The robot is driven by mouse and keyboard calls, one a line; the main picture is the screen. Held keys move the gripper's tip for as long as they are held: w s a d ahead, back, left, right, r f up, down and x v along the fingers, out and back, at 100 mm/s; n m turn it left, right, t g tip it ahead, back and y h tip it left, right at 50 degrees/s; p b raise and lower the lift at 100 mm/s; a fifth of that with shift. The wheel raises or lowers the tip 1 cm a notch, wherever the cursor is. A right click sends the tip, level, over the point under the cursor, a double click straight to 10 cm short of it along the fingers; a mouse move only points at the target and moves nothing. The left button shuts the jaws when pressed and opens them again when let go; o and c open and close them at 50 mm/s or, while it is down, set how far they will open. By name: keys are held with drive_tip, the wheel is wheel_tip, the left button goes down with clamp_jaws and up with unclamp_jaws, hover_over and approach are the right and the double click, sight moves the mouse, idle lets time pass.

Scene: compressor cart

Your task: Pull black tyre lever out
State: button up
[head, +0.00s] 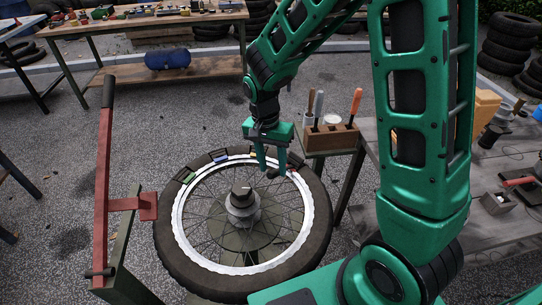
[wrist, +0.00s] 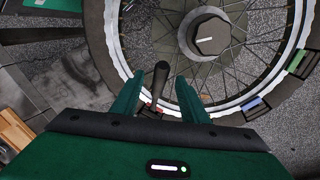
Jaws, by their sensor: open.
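The black tyre lever (wrist: 161,78) shows in the wrist view as a dark bar with a rounded end, at the wheel's rim beside a small red mark. My gripper (wrist: 158,90) is open, with one finger on each side of the lever in this view. Whether the fingers touch it I cannot tell. In the head view my gripper (head: 268,166) is over the far rim of the spoked wheel (head: 180,242), and a dark end, likely the lever's, shows at its fingertips. The lever's lower part is mostly hidden.
Black clips with coloured marks sit along the tyre's far side. The hub (head: 242,205) rises in the wheel's middle. A wooden block (head: 331,138) with upright tools stands close behind the gripper. A red bar (head: 103,170) stands at left. A grey bench (head: 410,205) is at right.

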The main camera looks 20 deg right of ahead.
drive_tip(key=f, duration=0.6)
drive_tip(key=shift+s+d+f, duration=0.3)
drive_tip(key=shift+f, duration=0.1)
clamp_jaws()
drive_tip(key=c, duration=0.9)
unclamp_jaws()
clamp_jaws()
drive_tip(key=shift+s+a+r, duration=0.1)
drive_tip(key=shift+a, duration=0.05)
